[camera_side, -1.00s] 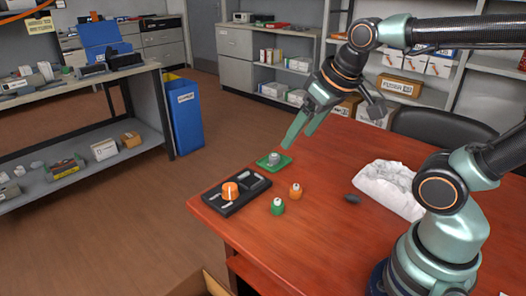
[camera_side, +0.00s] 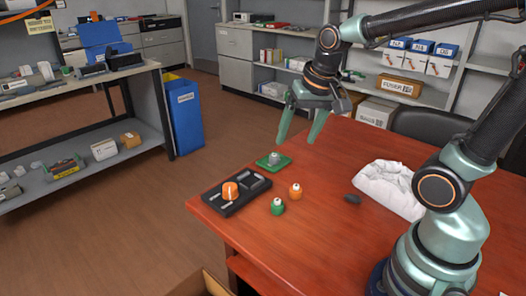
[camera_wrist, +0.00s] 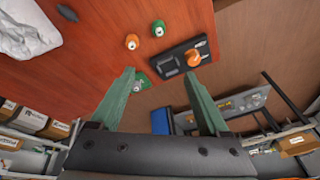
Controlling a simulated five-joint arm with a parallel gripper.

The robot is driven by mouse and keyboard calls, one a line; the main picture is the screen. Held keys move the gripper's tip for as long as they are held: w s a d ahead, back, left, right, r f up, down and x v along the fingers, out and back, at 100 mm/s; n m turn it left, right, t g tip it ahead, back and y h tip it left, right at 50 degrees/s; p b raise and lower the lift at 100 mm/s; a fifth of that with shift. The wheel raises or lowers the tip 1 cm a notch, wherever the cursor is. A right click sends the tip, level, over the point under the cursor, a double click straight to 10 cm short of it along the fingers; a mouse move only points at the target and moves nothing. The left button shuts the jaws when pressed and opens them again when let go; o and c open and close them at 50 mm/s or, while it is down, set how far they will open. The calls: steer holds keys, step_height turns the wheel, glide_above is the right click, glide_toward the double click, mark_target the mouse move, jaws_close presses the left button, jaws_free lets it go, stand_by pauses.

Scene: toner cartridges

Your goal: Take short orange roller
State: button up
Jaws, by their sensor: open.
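A small orange roller (camera_side: 295,190) with a pale top stands upright on the red table; it also shows in the wrist view (camera_wrist: 131,42). A wider orange piece (camera_side: 230,191) sits on the black tray (camera_side: 236,207) and shows in the wrist view (camera_wrist: 193,58). Which of the two is the short roller I cannot tell for sure. A green roller (camera_side: 278,206) stands beside the small orange one. My gripper (camera_side: 297,141) is open and empty, above the table's far side, apart from all of these.
A green pad (camera_side: 285,160) with a grey piece lies behind the black tray. A dark lump (camera_side: 352,199) and a crumpled white bag (camera_side: 388,188) lie to the right. The table's left edge is close to the tray. The front middle of the table is clear.

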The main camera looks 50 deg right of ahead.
mark_target(296, 185)
steer(key=w+d+f+m+g, duration=0.45)
steer(key=d+f+m, duration=0.35)
steer(key=f+m, duration=0.25)
steer(key=shift+m+t, duration=0.35)
steer(key=shift+t, duration=0.1)
step_height(296, 185, down, 12)
steer(key=shift+w+r, duration=0.1)
steer(key=shift+r, duration=0.05)
jaws_close()
